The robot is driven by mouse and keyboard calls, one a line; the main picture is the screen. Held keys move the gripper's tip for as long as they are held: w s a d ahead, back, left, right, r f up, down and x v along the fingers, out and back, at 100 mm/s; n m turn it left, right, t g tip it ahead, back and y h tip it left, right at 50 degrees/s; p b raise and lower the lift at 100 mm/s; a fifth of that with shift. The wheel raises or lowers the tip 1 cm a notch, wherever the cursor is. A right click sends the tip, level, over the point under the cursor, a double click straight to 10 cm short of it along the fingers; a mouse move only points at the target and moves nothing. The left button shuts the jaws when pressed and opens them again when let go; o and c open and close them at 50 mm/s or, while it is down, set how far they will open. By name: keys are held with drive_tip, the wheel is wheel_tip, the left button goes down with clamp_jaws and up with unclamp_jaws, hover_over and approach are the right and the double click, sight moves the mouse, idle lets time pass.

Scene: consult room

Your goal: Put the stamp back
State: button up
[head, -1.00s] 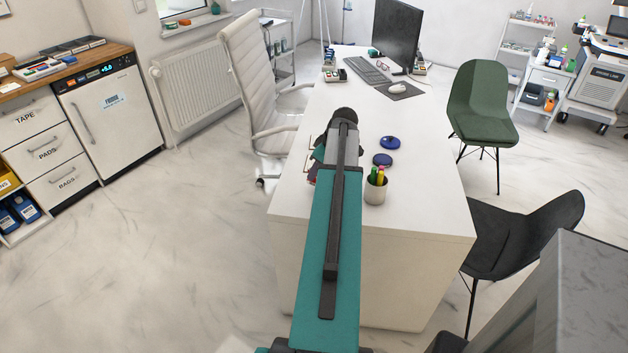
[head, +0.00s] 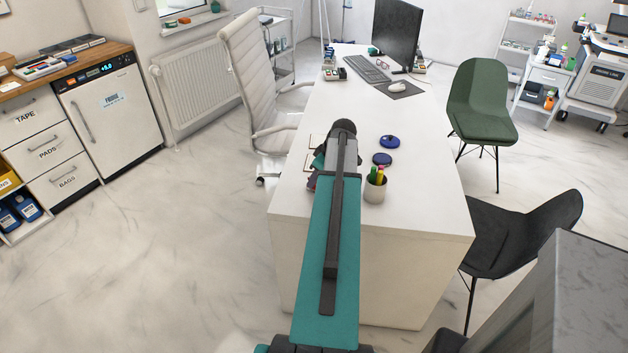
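My gripper end (head: 318,168) is over the near half of the white desk (head: 420,205). My own arm covers most of it, so its fingers and anything between them are hidden. I cannot make out a stamp. Two round dark-blue pieces lie on the desk right of my arm: a farther one (head: 390,142) and a nearer one (head: 382,159). They look like parts of an ink pad tin, but I cannot be sure.
A pen cup (head: 374,190) with coloured pens stands close right of my arm. A keyboard (head: 367,69), mouse (head: 396,87) and monitor (head: 397,32) occupy the desk's far end. A white chair (head: 253,80) stands left, a black chair (head: 510,235) right. The desk's right middle is clear.

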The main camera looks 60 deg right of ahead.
drive_tip(key=shift+o, duration=1.2)
drive_tip(key=shift+r, duration=0.2)
drive_tip(key=b+v, duration=0.1)
drive_tip(key=v, duration=1.1)
drive_tip(key=shift+b, duration=0.4)
